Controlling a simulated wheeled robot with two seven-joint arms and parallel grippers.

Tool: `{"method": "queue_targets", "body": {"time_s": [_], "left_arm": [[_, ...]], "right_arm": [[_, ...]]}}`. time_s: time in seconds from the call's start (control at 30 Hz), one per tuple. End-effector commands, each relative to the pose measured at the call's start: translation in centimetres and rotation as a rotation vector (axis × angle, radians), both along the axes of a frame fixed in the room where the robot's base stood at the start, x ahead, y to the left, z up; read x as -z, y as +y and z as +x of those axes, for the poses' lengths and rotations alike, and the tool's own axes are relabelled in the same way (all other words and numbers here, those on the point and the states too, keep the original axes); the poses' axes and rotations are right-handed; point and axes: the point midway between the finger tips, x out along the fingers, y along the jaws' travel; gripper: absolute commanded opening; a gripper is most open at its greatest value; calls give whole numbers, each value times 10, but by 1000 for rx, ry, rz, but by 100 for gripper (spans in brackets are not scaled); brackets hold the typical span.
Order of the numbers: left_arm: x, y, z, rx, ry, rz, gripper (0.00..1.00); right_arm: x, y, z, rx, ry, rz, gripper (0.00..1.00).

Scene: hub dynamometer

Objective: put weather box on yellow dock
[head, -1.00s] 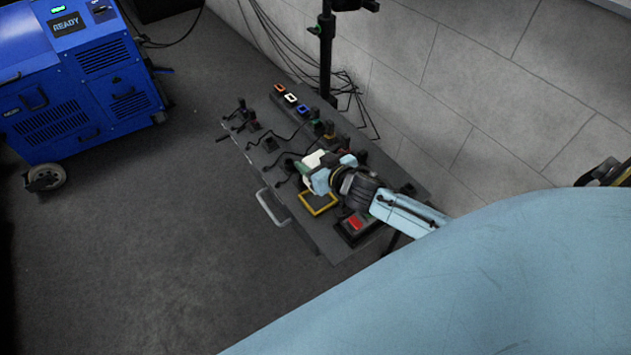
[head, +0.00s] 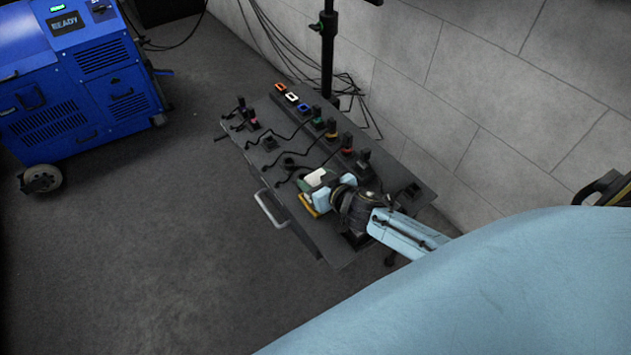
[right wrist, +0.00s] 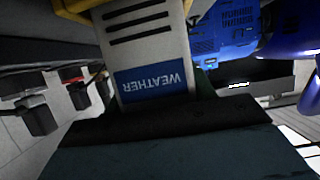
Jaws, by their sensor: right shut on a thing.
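The weather box (head: 316,179) is white with a green part, and my right gripper (head: 322,190) is shut on it. In the right wrist view the weather box (right wrist: 148,45) fills the upper middle, with vents and an upside-down blue WEATHER label. The yellow dock (head: 307,206) is on the dark table; only its near left edge shows beside the box and gripper. The box overlaps the dock in the head view; I cannot tell whether it touches it. A yellow edge also shows at the wrist view's top left. My left gripper is not in view.
The dark table (head: 338,246) carries several small plugs with cables and a strip with coloured sockets (head: 291,97). A grey handle (head: 268,208) sticks out at its front. A black stand (head: 328,60) and grey wall are behind. A blue machine (head: 75,90) stands at left on open floor.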

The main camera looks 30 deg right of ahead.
Motion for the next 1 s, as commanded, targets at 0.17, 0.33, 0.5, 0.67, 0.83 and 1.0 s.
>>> {"method": "queue_targets", "body": {"time_s": [0.17, 0.33, 0.5, 0.67, 0.83, 1.0], "left_arm": [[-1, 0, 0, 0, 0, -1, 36], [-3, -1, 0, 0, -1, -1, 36], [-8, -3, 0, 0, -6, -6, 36], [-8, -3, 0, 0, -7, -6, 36], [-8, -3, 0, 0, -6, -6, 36], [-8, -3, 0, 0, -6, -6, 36]], "right_arm": [[-1, 0, 1, 0, -3, 0, 23], [1, 0, 1, 0, -3, 0, 23], [3, 0, 0, 0, 0, 0, 58], [3, 0, 0, 0, 0, -1, 76], [3, 0, 0, 0, 0, -1, 76], [1, 0, 0, 0, 0, -1, 76]]}}
